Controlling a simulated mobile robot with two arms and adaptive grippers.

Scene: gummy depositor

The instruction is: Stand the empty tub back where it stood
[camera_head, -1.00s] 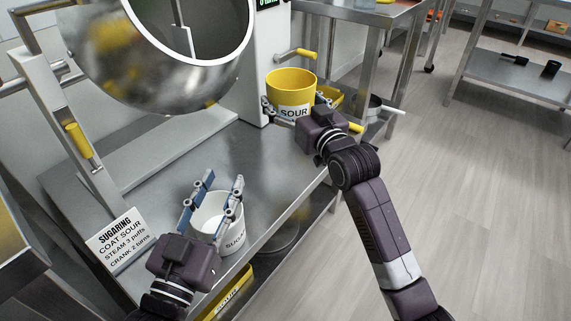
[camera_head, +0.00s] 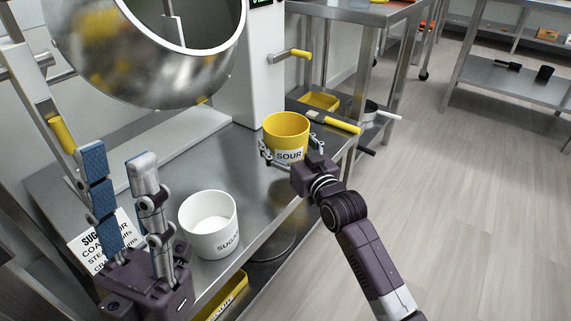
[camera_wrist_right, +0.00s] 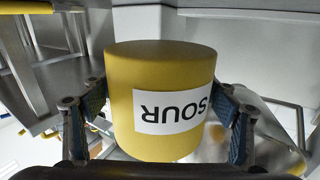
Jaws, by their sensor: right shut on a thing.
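The yellow tub labelled SOUR (camera_head: 287,128) is upright at the right end of the steel table, and its visible inside looks empty. My right gripper (camera_head: 291,150) is shut around it, one finger on each side; the wrist view also shows the tub (camera_wrist_right: 160,75) between the fingers (camera_wrist_right: 158,118). I cannot tell whether its base touches the table. A white tub labelled SUGAR (camera_head: 210,226) stands on the table with white contents. My left gripper (camera_head: 119,165) is open and empty, fingers pointing up, left of the white tub.
A round metal drum (camera_head: 140,75) overhangs the back of the steel table (camera_head: 165,180). A yellow-handled crank (camera_head: 291,54) sticks out from the machine. A SUGARING sign (camera_head: 125,228) is partly hidden by my left fingers.

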